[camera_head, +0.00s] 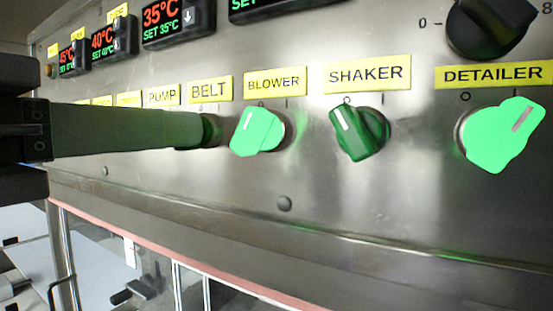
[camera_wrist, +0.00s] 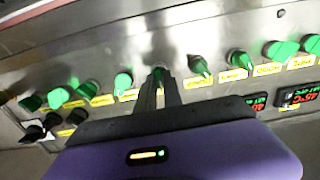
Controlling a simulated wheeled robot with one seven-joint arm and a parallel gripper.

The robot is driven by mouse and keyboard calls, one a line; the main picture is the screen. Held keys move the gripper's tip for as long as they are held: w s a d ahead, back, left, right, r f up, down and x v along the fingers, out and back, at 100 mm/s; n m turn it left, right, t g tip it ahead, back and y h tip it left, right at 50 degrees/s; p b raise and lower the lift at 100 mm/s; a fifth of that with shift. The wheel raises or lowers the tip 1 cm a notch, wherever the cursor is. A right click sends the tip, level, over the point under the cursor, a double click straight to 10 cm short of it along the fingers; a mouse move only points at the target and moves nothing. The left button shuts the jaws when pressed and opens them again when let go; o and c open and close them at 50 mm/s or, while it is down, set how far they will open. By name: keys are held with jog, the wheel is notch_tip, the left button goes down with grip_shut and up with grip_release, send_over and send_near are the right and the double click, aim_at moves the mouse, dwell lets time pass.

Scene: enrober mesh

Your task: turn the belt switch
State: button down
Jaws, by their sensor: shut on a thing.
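The belt switch (camera_head: 211,130) is a green rotary knob under the yellow BELT label (camera_head: 210,89) on the steel panel. Only its right edge shows in the head view; my fingers cover the rest. My gripper (camera_head: 197,131) reaches in from the left and is shut on this knob. In the wrist view, the fingertips of my gripper (camera_wrist: 160,82) meet the green belt switch (camera_wrist: 158,72), whose top just shows between and beyond them. The angle of its pointer is hidden.
To the right sit the bright green BLOWER knob (camera_head: 257,131), the darker SHAKER knob (camera_head: 359,133) and the bright DETAILER knob (camera_head: 501,134). A black knob (camera_head: 487,27) is at upper right. Temperature displays (camera_head: 162,21) line the top. The panel's lower face is clear.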

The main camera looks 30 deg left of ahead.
jog(key=m+b, duration=0.3)
jog(key=m, duration=0.2)
jog(key=shift+m+b, duration=0.3)
jog(key=shift+m, duration=0.1)
dwell(0.4)
jog(key=c, duration=1.5)
grip_release()
jog(key=shift+s+a+b, duration=0.15)
jog(key=shift+s+b, duration=0.3)
jog(key=shift+s, duration=1.55)
jog(key=shift+s+a+b, duration=0.1)
jog(key=shift+s+b, duration=0.3)
jog(key=shift+s, duration=1.55)
